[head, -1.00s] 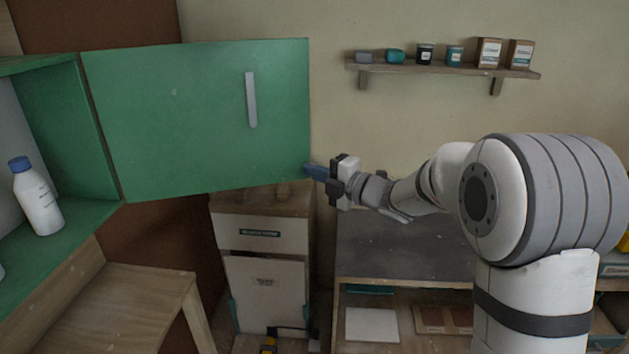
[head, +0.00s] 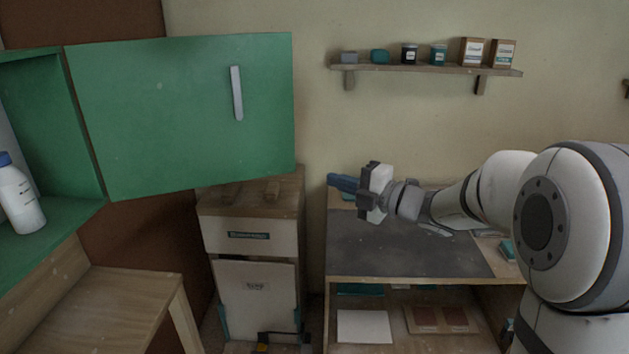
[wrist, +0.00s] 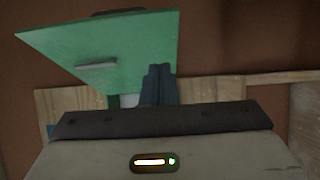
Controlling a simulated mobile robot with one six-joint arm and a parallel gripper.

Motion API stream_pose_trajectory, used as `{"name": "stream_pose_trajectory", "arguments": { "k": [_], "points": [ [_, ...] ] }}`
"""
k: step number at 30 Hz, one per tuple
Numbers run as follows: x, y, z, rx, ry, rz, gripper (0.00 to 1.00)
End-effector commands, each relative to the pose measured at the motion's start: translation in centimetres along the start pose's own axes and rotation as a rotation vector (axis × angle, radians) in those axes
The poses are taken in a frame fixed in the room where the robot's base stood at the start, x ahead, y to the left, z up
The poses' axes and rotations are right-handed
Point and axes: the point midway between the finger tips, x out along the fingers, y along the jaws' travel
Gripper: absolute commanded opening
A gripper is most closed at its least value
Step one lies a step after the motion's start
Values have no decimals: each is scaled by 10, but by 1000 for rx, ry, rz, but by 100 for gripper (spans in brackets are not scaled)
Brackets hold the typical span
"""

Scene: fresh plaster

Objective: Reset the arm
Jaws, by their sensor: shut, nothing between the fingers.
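My gripper (head: 342,183) is in the middle of the head view, its blue fingers pointing left. It is shut and empty, apart from the green cabinet door (head: 185,115) to its left. In the wrist view the shut fingers (wrist: 159,84) show in front of the lower right part of the green door (wrist: 110,55). The door stands open, with a grey bar handle (head: 236,93) on its face.
The open green cabinet (head: 62,225) holds a white bottle with a blue cap (head: 20,200). A workbench with a dark top (head: 395,245) lies below my arm. A wall shelf (head: 425,70) carries small jars and boxes. A drawer unit (head: 250,235) stands below the door.

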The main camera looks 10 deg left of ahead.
Motion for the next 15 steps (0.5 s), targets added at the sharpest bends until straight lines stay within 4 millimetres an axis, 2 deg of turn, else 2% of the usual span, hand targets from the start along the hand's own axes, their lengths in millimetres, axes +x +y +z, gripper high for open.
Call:
{"name": "stream_pose_trajectory", "arguments": {
  "k": [3,8,12,15],
  "points": [
    [-15,0,3,0,-2,1,0],
    [-24,2,7,10,-28,-4,0],
    [-34,10,26,84,-199,-24,0],
    [-52,14,46,199,-408,-42,0]
  ]
}}
